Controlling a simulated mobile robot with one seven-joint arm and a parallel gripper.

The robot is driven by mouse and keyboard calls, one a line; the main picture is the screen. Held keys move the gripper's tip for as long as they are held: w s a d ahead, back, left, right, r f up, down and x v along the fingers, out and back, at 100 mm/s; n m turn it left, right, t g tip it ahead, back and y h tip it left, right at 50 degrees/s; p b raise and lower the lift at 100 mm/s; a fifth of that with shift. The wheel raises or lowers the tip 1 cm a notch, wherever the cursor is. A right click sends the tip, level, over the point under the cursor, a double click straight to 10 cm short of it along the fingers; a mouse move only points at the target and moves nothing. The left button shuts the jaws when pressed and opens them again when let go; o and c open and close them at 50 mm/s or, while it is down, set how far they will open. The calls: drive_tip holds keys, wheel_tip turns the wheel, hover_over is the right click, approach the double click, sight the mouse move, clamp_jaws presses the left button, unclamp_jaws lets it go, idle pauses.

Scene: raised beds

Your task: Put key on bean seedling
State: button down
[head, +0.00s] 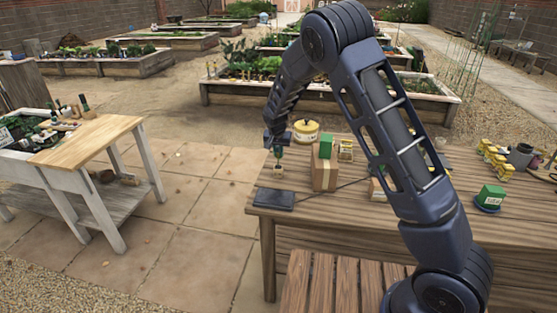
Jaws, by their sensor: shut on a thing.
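My gripper (277,146) points down over the near left corner of the wooden table. It is shut on a small dark green thing (278,153), too small to identify; I cannot tell whether it is the key. Just below is a small pale pot-like thing (277,173) on the tabletop. It may hold the bean seedling, but I cannot make out a plant. I cannot tell whether the held thing touches it. No key can be made out elsewhere on the table.
A dark flat slab (273,200) lies at the table's left corner. My arm hides the table's middle.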

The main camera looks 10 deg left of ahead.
drive_tip(key=shift+f, duration=2.2)
drive_tip(key=c, duration=1.4)
unclamp_jaws()
drive_tip(key=shift+f, duration=0.1)
drive_tip(key=shift+c, duration=0.2)
